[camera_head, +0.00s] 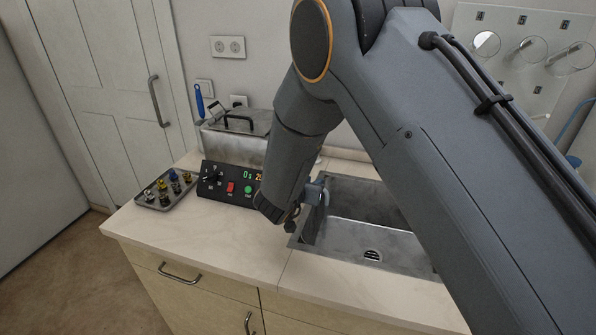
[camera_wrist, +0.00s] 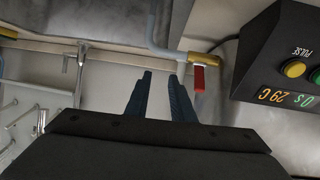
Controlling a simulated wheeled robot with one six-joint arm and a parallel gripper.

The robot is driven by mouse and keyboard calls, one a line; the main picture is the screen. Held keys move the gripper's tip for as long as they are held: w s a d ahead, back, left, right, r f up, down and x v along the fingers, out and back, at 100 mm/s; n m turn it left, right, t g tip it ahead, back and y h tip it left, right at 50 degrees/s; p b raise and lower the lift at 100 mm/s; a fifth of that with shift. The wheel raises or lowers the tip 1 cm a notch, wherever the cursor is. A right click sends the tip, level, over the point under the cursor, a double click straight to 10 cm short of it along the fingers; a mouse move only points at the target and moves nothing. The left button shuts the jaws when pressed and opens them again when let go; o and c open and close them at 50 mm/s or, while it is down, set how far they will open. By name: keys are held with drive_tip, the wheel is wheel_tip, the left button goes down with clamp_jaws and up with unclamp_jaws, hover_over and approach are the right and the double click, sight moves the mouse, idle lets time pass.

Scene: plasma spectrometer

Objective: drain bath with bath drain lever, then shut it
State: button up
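The bath (camera_head: 217,143) is a metal tank with a dark lid and handle, at the back of the counter in the head view. In the wrist view, a red lever (camera_wrist: 199,79) sits on a brass valve (camera_wrist: 203,59), joined to a grey-blue pipe (camera_wrist: 152,30). The lever lies across the line of the brass valve. My gripper (camera_wrist: 160,75) has its two blue fingers apart, with nothing seen between them. The lever is just right of the right finger, outside the gap; I cannot tell whether they touch. In the head view my arm hides the lever.
A control box (camera_head: 229,186) with a lit display stands before the bath; it also shows in the wrist view (camera_wrist: 285,70). A tray (camera_head: 150,200) of small fittings lies left. A metal sink (camera_head: 345,235) is right, partly behind my arm. The front counter is clear.

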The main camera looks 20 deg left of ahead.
drive_tip(key=b+v, duration=0.1)
drive_tip(key=v, duration=0.5)
drive_tip(key=shift+b, duration=0.35)
drive_tip(key=shift+c, duration=0.2)
